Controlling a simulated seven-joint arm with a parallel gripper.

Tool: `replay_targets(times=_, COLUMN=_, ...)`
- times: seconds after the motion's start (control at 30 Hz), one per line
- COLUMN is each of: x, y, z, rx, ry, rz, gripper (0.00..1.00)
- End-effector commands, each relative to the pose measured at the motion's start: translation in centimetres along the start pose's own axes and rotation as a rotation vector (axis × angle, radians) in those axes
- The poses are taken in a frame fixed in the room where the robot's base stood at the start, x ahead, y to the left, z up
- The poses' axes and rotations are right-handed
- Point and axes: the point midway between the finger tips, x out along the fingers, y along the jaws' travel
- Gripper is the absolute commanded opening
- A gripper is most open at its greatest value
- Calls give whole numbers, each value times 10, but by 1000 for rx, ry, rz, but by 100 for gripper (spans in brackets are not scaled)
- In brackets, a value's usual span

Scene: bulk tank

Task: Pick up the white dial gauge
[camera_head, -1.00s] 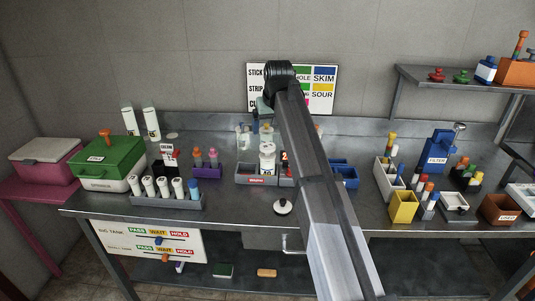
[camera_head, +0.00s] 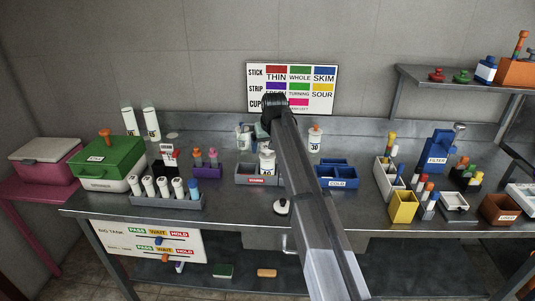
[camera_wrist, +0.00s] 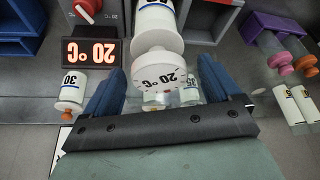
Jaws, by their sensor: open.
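The white dial gauge (camera_wrist: 160,76) shows in the wrist view with "20 °C" upside down on its face. It is at a white bottle (camera_wrist: 156,22) with a wide white collar; I cannot tell how they join. My gripper (camera_wrist: 160,66) is open, with one blue finger on each side of the gauge. A gap shows on both sides, and I cannot tell the depth between fingers and gauge. In the head view, a white bottle (camera_head: 267,160) stands in the grey tray (camera_head: 247,178), partly hidden by my arm; the gauge cannot be made out there.
A lit "20 °C" display (camera_wrist: 90,53) and a bottle marked 30 (camera_wrist: 71,86) are close by in the wrist view. A blue compartment box (camera_head: 337,182) stands right of my arm. A rack of white tubes (camera_head: 168,199) is left. The counter's front strip is mostly clear.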

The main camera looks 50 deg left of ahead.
Motion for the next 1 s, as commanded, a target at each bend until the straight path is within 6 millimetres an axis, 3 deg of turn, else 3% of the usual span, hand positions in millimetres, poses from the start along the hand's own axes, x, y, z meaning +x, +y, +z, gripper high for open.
replay_targets(times=0.3, x=7, y=0, z=0, rx=0, ry=0, rz=0, gripper=89)
replay_targets(times=0.8, x=7, y=0, z=0, rx=0, ry=0, rz=0, gripper=41)
replay_targets(times=1.0, x=7, y=0, z=0, rx=0, ry=0, rz=0, gripper=28)
